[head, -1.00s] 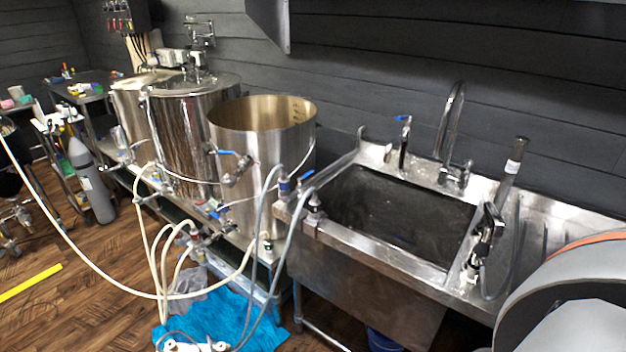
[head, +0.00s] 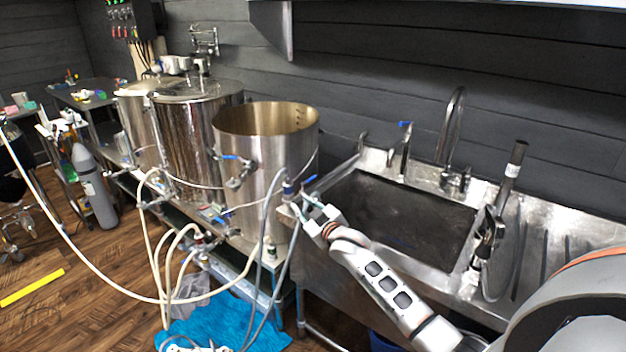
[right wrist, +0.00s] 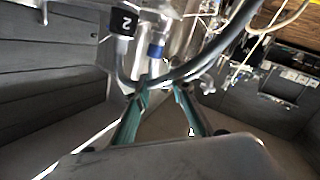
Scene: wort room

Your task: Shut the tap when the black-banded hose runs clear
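My right gripper (head: 308,212) is at the sink's left rim, with its fingers apart. In the right wrist view its teal fingers (right wrist: 161,88) are open. A dark grey hose (right wrist: 190,72) curves just beyond the fingertips; I cannot tell whether they touch it. A black band marked 2 (right wrist: 124,22) is beside a blue band (right wrist: 155,50). In the head view the blue-banded hose end (head: 288,188) stands left of my gripper, which hides the black band. A blue tap lever (head: 309,179) shows just above the gripper. The liquid in the hoses cannot be made out. My left gripper is out of view.
The steel sink (head: 462,262) has a tall faucet (head: 456,110) at its back. An open steel kettle (head: 270,160) stands to the left. Pale hoses (head: 100,285) loop over the floor near a blue towel (head: 255,325).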

